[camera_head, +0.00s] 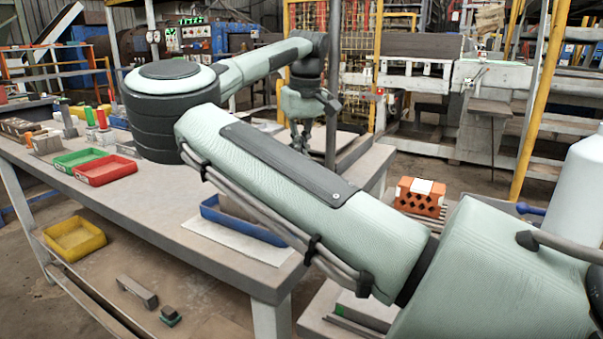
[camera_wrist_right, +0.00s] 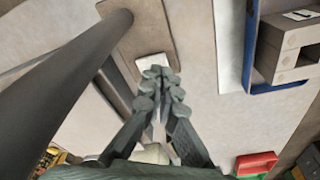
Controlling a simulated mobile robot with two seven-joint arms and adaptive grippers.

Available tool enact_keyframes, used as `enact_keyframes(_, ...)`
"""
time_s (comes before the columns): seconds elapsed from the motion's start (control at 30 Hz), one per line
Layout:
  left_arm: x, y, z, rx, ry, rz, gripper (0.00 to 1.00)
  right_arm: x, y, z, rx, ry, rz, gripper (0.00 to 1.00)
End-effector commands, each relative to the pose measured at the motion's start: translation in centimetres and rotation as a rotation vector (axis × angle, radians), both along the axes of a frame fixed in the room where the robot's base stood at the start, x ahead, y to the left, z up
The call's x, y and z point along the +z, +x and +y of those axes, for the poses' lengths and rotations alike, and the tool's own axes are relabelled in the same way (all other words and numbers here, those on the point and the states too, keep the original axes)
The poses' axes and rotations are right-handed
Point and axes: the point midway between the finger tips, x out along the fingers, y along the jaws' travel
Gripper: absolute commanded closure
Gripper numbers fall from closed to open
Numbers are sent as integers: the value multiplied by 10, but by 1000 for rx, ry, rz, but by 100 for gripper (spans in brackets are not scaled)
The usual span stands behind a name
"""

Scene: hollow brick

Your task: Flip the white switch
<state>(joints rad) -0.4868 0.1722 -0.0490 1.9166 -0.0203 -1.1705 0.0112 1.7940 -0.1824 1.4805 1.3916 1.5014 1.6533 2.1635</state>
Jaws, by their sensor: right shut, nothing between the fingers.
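The white switch (camera_wrist_right: 153,62) shows in the right wrist view as a small pale piece at the edge of a brown plate (camera_wrist_right: 140,28). My right gripper (camera_wrist_right: 160,76) is shut and empty, its fingertips just below the switch in the picture. I cannot tell if they touch it. In the head view my right arm reaches from the right across the table, and the right gripper (camera_head: 330,150) points down beside a grey post. The switch is not clearly visible there. My left gripper is not in view.
A dark grey post (camera_wrist_right: 70,75) runs close beside the right gripper. Red (camera_head: 105,170) and green (camera_head: 80,157) trays stand on the table at left. A blue tray (camera_head: 267,235) lies under my arm, and an orange hollow brick (camera_head: 418,203) sits at right.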

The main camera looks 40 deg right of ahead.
Motion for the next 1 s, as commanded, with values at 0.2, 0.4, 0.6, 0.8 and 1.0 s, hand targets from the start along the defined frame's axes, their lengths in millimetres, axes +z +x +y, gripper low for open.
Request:
enact_keyframes(0.2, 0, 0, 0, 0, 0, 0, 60, 0, 0, 0, 0, 0, 0, 100)
enact_keyframes(0.4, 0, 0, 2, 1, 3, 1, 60, 0, 0, 0, 0, 0, 0, 100)
enact_keyframes(0.6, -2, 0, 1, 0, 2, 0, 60, -2, 0, 0, 0, 0, 0, 100)
enact_keyframes(0.8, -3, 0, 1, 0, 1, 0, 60, -5, 0, 0, 0, 0, 0, 100)
enact_keyframes(1.0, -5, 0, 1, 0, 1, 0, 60, -9, 0, 0, 0, 0, 0, 100)
